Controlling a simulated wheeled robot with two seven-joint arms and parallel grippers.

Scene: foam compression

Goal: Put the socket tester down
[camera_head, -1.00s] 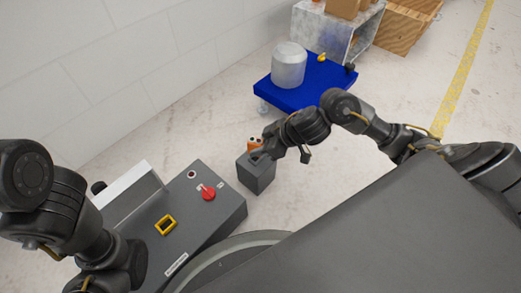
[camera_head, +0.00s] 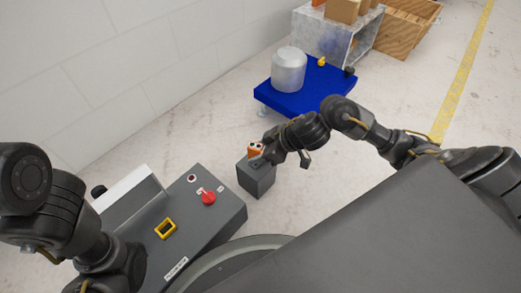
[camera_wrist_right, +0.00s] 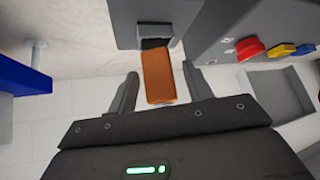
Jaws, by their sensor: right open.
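In the right wrist view the orange tester (camera_wrist_right: 159,80) lies between the two spread fingers (camera_wrist_right: 160,88), with a gap on each side. Only my left arm shows at the left; its gripper is out of view.
A grey control panel (camera_head: 228,210) with a red knob (camera_head: 208,198) and a yellow-framed square (camera_head: 165,229) stands to the left. The floor right of the stand is clear.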

